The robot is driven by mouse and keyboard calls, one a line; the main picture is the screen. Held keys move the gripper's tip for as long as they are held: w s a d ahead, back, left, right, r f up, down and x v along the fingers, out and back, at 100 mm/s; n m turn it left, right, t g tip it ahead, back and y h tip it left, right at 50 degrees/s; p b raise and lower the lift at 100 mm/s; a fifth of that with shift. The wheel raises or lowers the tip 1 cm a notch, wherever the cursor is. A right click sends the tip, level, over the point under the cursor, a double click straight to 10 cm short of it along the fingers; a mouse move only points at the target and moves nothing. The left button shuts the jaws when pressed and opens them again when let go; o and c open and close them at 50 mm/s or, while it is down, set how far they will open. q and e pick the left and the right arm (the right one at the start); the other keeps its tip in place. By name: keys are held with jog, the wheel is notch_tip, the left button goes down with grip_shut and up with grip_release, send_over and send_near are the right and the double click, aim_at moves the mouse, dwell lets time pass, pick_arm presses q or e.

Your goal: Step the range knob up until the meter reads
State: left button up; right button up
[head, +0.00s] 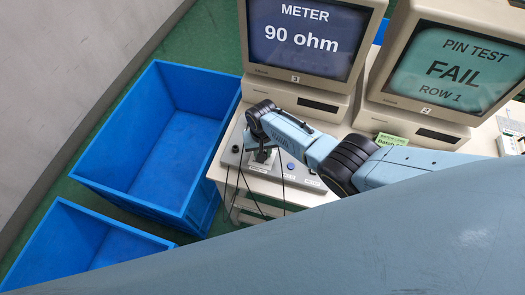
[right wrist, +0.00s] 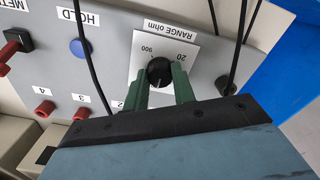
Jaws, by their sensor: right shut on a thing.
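The meter screen (head: 300,58) in the head view reads "90 ohm" in white on dark blue. The black range knob (right wrist: 159,70) sits on a white plate marked "RANGE ohm", with "900" and "20" printed beside it. My right gripper (right wrist: 160,76) has its two green fingers on either side of the knob and is shut on it. In the head view my right gripper (head: 263,156) is small, down on the grey panel, and the knob cannot be made out there. My left gripper is in neither view.
The grey panel (head: 228,158) also carries a blue HOLD button (right wrist: 80,47), red sockets (right wrist: 44,109) and black cables (right wrist: 88,60). A second monitor (head: 450,66) reads "PIN TEST FAIL ROW 1". Two blue crates (head: 150,75) stand on the floor at the left.

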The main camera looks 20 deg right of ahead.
jog(key=o, duration=1)
jog(key=shift+r, duration=0.1)
notch_tip(320, 180, up, 13)
jog(key=p, duration=0.4)
jog(key=shift+r, duration=0.15)
